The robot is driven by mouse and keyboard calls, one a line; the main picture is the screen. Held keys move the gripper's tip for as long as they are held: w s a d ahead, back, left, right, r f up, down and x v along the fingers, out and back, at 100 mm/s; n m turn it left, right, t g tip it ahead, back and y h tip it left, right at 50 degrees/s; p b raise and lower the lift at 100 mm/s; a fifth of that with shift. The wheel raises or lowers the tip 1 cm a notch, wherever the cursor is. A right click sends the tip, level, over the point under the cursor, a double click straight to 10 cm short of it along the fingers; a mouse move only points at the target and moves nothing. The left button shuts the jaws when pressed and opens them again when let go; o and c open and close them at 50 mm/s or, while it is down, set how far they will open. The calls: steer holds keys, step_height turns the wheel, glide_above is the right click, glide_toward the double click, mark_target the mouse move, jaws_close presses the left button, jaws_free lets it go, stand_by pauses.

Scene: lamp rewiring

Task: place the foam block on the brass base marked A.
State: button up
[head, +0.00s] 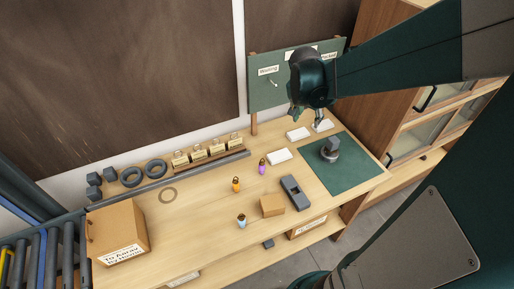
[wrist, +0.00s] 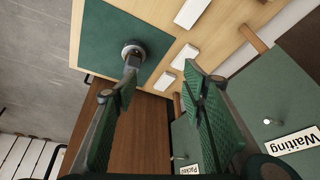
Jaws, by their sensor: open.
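A grey block (head: 333,143) stands on a round grey piece (head: 329,155) on the green mat; I cannot tell whether it is the foam block. The round piece also shows in the wrist view (wrist: 133,48), partly behind a finger. Several dark grey cubes (head: 94,179) lie at the table's left back. Several brass-coloured pieces with pale labels (head: 198,154) stand in a row at the back; their letters are too small to read, so I cannot pick out A. My gripper (head: 318,121) is open and empty, above the back of the mat; its fingers (wrist: 160,78) are spread in the wrist view.
White blocks (head: 279,156) lie left of the green mat (head: 353,178). Small figures (head: 236,184), a dark grey device (head: 295,193) and a tan box (head: 272,205) stand mid-table. A labelled carton (head: 118,232) and two black rings (head: 131,177) are at left. A green board (head: 268,88) rises behind.

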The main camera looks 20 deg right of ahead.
steer(key=s+a+r+n+t+y, duration=0.1)
steer(key=s+a+r+n, duration=0.2)
steer(key=a, duration=0.6)
steer(key=s+a+r+n+t+y, duration=0.1)
steer(key=s+a+r+n+t, duration=0.1)
steer(key=s+a+n, duration=0.3)
steer(key=s+a+r+n+t+y, duration=0.1)
steer(key=s+a+r+n, duration=0.2)
steer(key=a, duration=0.9)
steer(key=s+n, duration=0.1)
steer(key=s, duration=0.2)
steer(key=shift+a+r+t+y, duration=0.3)
steer(key=shift+a+r+y, duration=0.05)
steer(key=shift+r+y, duration=0.05)
